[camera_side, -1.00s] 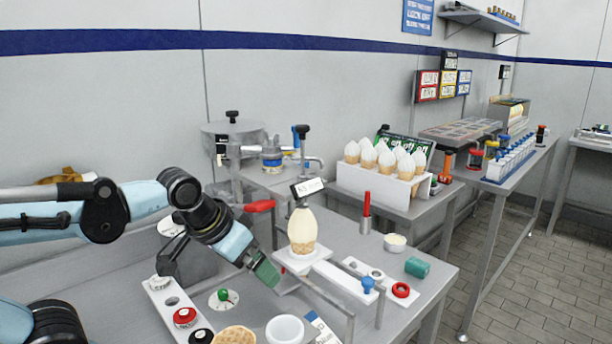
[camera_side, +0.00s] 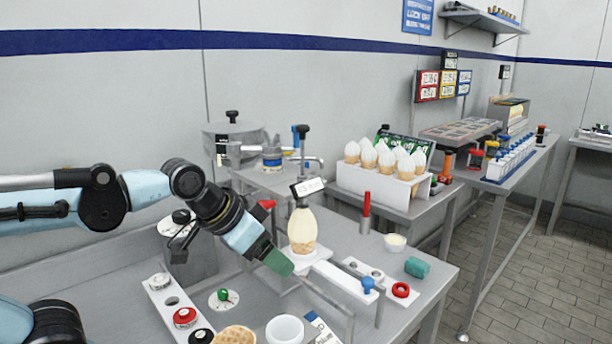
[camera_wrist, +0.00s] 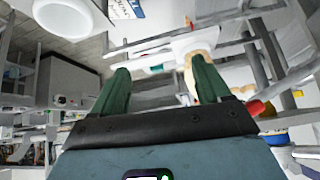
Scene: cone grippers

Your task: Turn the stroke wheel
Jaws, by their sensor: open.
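No label marks the stroke wheel, so I cannot tell which part it is. A round pale dial with a green knob (camera_side: 223,297) lies on the table below my gripper. Another pale disc with a black knob (camera_side: 181,217) is behind my wrist, on a grey housing. My gripper (camera_side: 281,263) has green fingers and points down and right, in front of the cone with pale cream (camera_side: 303,229). In the wrist view my gripper (camera_wrist: 160,78) shows both fingers apart. The gap looks empty, with the cone beyond, near the right finger.
A red handle (camera_side: 267,204) is partly hidden behind my arm. A white cup (camera_side: 285,330) and a waffle piece (camera_side: 235,335) are at the front. A cone rack (camera_side: 372,186) is behind.

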